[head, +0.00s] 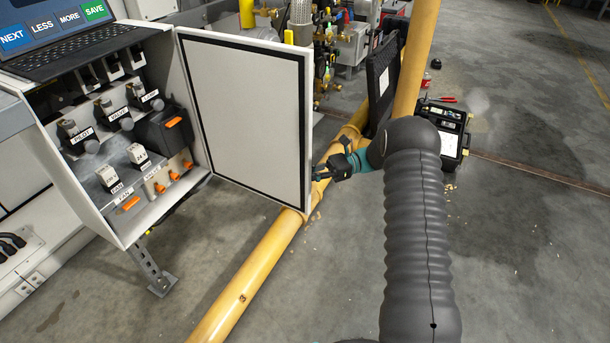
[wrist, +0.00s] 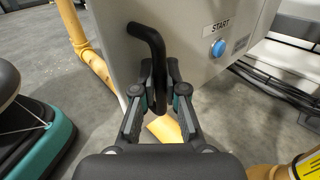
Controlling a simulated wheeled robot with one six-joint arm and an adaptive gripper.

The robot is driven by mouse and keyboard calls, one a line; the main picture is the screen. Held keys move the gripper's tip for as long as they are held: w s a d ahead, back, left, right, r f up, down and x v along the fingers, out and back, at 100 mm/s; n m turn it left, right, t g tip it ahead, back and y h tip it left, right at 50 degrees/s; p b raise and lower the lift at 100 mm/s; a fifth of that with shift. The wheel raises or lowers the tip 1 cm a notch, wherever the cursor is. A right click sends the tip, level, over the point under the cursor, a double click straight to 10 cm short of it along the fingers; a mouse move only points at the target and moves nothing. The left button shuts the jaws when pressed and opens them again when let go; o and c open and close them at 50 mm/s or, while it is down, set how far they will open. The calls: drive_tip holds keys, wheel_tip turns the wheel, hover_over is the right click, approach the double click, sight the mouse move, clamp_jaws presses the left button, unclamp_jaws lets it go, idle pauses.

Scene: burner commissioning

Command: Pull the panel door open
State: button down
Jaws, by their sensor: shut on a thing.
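The panel door (head: 245,115) stands wide open on the right side of the grey cabinet (head: 62,165). Its white inner face with a black seal faces the head camera. My gripper (head: 328,171) is at the door's free right edge, on the outer side. In the wrist view, my gripper (wrist: 160,92) is shut on the bent black door handle (wrist: 152,40), with a finger on each side of its lower part. The handle is hidden behind the door in the head view. The outer grey face (wrist: 190,40) bears a blue START button (wrist: 218,48).
Labelled switches and knobs (head: 110,115) fill the cabinet, with a laptop (head: 75,50) on top. A yellow pipe (head: 255,270) runs along the floor below the door. A black open case (head: 440,130) lies behind my arm. Floor at right is clear.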

drive_tip(key=shift+w, duration=0.1)
drive_tip(key=c, duration=1.2)
unclamp_jaws()
drive_tip(key=shift+a, duration=0.1)
drive_tip(key=v, duration=0.7)
drive_tip(key=shift+d, duration=0.35)
